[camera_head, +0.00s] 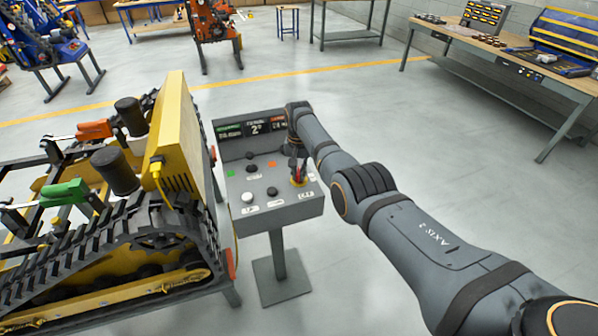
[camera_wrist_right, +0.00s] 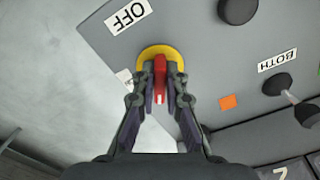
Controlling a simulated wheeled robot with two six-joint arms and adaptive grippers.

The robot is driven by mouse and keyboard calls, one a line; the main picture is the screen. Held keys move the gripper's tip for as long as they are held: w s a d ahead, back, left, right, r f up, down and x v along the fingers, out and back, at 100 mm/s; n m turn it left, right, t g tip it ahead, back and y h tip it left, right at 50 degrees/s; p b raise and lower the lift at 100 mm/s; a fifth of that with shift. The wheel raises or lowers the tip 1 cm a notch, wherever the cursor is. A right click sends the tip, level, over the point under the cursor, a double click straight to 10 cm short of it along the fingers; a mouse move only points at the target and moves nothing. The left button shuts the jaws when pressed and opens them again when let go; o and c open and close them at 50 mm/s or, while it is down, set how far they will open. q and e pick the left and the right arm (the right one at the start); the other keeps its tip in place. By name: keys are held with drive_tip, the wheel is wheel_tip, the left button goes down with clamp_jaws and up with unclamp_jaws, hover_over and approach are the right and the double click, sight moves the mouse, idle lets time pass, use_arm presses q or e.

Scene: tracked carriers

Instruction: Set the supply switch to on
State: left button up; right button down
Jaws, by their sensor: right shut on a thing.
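The supply switch is a red handle (camera_wrist_right: 160,70) on a round yellow base (camera_wrist_right: 176,52), at the right end of a grey console (camera_head: 285,213). In the head view its yellow base (camera_head: 299,183) shows just below my right gripper (camera_head: 297,175). In the wrist view my right gripper (camera_wrist_right: 160,88) is shut on the red handle, one finger on each side. The handle lies roughly along the fingers, with a white mark at its near end. An OFF label (camera_wrist_right: 128,15) sits beyond the base; another white label (camera_wrist_right: 124,77) is partly hidden. My left gripper is not in view.
The console also bears a white knob (camera_head: 247,197), a black knob (camera_head: 272,191) and a display panel (camera_head: 254,127). A yellow tracked carrier (camera_head: 175,125) stands close on the left. A workbench (camera_head: 480,50) is at the back right. Floor right of the console is clear.

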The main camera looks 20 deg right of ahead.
drive_tip(key=m, duration=0.5)
drive_tip(key=shift+w+m, duration=0.15)
drive_tip(key=shift+m, duration=0.25)
drive_tip(key=m+b, duration=0.1)
drive_tip(key=m, duration=0.4)
drive_tip(key=shift+w+m, duration=0.1)
drive_tip(key=shift+m, duration=0.3)
drive_tip(key=c, duration=1.4)
unclamp_jaws()
drive_tip(key=shift+a, duration=0.1)
drive_tip(key=shift+r, duration=0.2)
wheel_tip(320, 180, up, 12)
drive_tip(key=shift+f, duration=0.15)
